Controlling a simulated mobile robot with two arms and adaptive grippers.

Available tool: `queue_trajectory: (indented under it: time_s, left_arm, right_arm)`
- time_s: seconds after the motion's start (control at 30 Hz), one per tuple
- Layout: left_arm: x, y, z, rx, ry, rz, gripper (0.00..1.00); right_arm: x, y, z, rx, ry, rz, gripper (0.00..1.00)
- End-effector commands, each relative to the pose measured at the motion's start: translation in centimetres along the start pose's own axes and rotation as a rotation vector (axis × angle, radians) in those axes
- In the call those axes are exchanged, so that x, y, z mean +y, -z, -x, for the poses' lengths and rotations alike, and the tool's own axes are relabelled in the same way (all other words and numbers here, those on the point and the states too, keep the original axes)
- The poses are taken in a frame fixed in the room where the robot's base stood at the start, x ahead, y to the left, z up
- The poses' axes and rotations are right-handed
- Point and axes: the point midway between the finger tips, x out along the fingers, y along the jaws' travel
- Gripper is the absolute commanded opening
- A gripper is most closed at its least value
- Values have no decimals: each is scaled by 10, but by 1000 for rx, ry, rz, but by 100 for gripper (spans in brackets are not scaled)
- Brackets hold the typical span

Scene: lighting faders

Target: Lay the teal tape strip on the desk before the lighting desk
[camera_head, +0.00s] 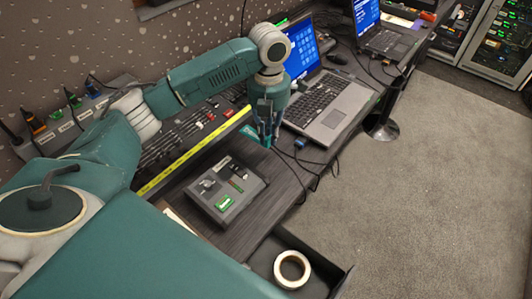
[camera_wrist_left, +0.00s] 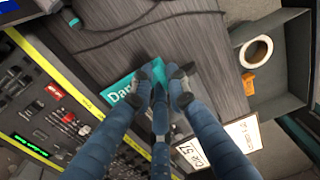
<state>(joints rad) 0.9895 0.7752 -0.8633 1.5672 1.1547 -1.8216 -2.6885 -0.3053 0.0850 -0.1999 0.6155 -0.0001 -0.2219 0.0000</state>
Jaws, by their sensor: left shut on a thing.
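My left gripper (camera_head: 266,132) points down over the dark desk (camera_head: 288,178), between the lighting desk and the silver laptop. It is shut on the teal tape strip (camera_head: 250,133), which sticks out to the left of the fingers. In the left wrist view the teal strip (camera_wrist_left: 117,92) shows the letters "Dan"; the fingers (camera_wrist_left: 164,74) hide the rest. I cannot tell whether the strip touches the desk. The lighting desk (camera_head: 176,132), with faders and a yellow strip (camera_head: 190,153) along its front edge, lies left of the gripper. My right gripper is not in view.
A grey button box (camera_head: 226,189) sits on the desk nearer than the gripper. An open drawer (camera_head: 262,258) holds a tape roll (camera_head: 292,269); an orange piece (camera_wrist_left: 248,84) and a "CUE 57" card (camera_wrist_left: 205,150) show nearby. The laptop (camera_head: 331,103) and dark cables (camera_head: 300,158) lie to the right.

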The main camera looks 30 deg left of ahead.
Motion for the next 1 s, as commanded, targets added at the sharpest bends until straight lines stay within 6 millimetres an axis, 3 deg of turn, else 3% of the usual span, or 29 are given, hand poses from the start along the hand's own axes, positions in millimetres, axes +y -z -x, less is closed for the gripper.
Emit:
queue_trajectory:
  time_s: [0.1, 0.2, 0.47, 0.7, 1.0]
  left_arm:
    - [0, 1, -30, 5, 1, 1, 5]
    - [0, 1, -48, 3, 0, 0, 5]
    - [0, 0, -68, 1, 0, 1, 5]
    - [0, 1, -102, 3, 0, 1, 5]
    - [0, 0, -105, -1, -1, 0, 5]
  right_arm:
    - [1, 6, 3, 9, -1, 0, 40]
    - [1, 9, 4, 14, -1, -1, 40]
    - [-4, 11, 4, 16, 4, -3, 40]
    - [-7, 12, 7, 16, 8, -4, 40]
    - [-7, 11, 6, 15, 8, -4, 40]
